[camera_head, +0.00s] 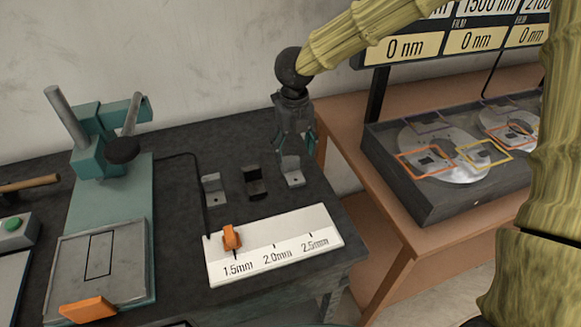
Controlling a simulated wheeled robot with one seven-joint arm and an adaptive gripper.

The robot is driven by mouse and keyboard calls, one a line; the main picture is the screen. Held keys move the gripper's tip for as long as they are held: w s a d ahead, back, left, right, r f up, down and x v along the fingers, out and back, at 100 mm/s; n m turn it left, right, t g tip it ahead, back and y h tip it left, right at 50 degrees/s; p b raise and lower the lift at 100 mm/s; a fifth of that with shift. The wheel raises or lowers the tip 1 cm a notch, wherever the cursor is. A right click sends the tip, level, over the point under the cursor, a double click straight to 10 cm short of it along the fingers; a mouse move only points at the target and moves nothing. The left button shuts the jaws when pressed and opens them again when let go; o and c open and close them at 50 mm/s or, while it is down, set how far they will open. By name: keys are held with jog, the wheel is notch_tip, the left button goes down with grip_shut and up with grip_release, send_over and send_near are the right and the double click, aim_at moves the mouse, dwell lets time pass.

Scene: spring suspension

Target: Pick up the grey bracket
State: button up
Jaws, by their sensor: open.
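Three small L-shaped brackets stand in a row on the dark bench top. The left grey bracket (214,190) and the right grey bracket (292,172) are light grey with a hole in the foot. The middle bracket (255,184) is much darker. My gripper (295,146) points down just above and behind the right grey bracket, its fingers apart. Its tips overlap the top of that bracket in the picture, so I cannot tell whether they touch it. Nothing shows held in it.
A white thickness scale (274,248) with an orange slider (232,237) at 1.5mm lies in front of the brackets. A teal press (108,200) stands at the left. A dark tray (450,165) with discs sits on the brown table at right, below a display board (440,43).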

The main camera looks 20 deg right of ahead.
aim_at(291, 159)
jog(key=shift+f, duration=0.4)
jog(key=shift+w+f, duration=1.05)
jog(key=shift+f, duration=0.1)
jog(key=f, duration=0.1)
jog(key=f+p, duration=0.1)
jog(key=f, duration=0.2)
jog(key=shift+s+a+f, duration=0.1)
jog(key=shift+s+a, duration=0.1)
jog(key=shift+s, duration=0.1)
jog(key=shift+w+f, duration=0.15)
jog(key=shift+f, duration=0.1)
jog(key=shift+d+r, duration=0.1)
jog(key=shift+s, duration=0.2)
jog(key=shift+c, duration=0.9)
jog(key=c, duration=1)
